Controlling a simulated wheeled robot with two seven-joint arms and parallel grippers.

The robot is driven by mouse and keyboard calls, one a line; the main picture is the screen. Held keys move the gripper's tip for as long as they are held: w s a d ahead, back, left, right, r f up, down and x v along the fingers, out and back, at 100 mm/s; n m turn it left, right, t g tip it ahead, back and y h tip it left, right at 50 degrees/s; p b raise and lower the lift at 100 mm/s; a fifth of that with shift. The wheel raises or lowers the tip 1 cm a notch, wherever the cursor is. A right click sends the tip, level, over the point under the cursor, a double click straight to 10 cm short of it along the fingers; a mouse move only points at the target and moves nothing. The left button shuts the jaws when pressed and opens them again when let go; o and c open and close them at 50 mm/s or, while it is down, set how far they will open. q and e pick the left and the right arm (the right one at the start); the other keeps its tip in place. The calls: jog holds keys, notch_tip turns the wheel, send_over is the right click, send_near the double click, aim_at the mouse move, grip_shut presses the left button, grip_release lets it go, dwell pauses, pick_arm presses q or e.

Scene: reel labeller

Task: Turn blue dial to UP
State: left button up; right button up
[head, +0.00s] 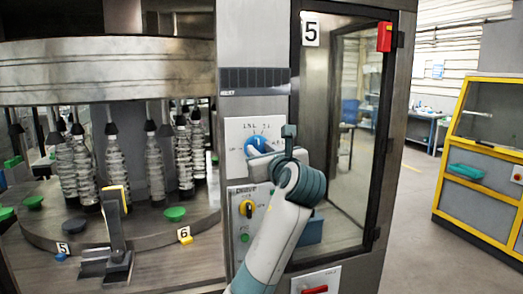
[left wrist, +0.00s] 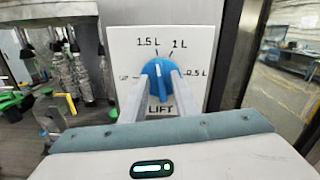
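The blue dial (left wrist: 160,76) sits on a white plate (left wrist: 204,50) marked LIFT, with 1.5 L, 1 L and 0.5 L around it and a smaller, blurred mark at left. Its pale pointer line points nearly straight up, close to the 1.5 L tick. The dial (head: 257,142) also shows in the head view, partly covered by my left gripper (head: 262,152). In the left wrist view the fingers of my left gripper (left wrist: 158,92) stand apart, one at each side of the dial; whether they touch it I cannot tell. My right gripper is not in view.
A glass door (head: 340,140) marked 5 stands to the right. At left is a round table (head: 150,225) with several bottles and green caps.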

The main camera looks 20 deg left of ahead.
pick_arm(q)
grip_shut()
jog(key=shift+n, duration=0.4)
jog(key=n, duration=0.2)
jog(key=shift+n+p, duration=0.35)
jog(key=shift+n, duration=0.05)
jog(key=n, duration=0.3)
jog(key=shift+s+a+f+n, duration=0.1)
jog(key=shift+n, duration=0.2)
jog(key=n, duration=0.3)
jog(key=n+b, duration=0.1)
jog(key=n, duration=0.5)
jog(key=shift+a+f+b, duration=0.1)
jog(key=shift+f+b, duration=0.2)
jog(key=shift+b, duration=0.05)
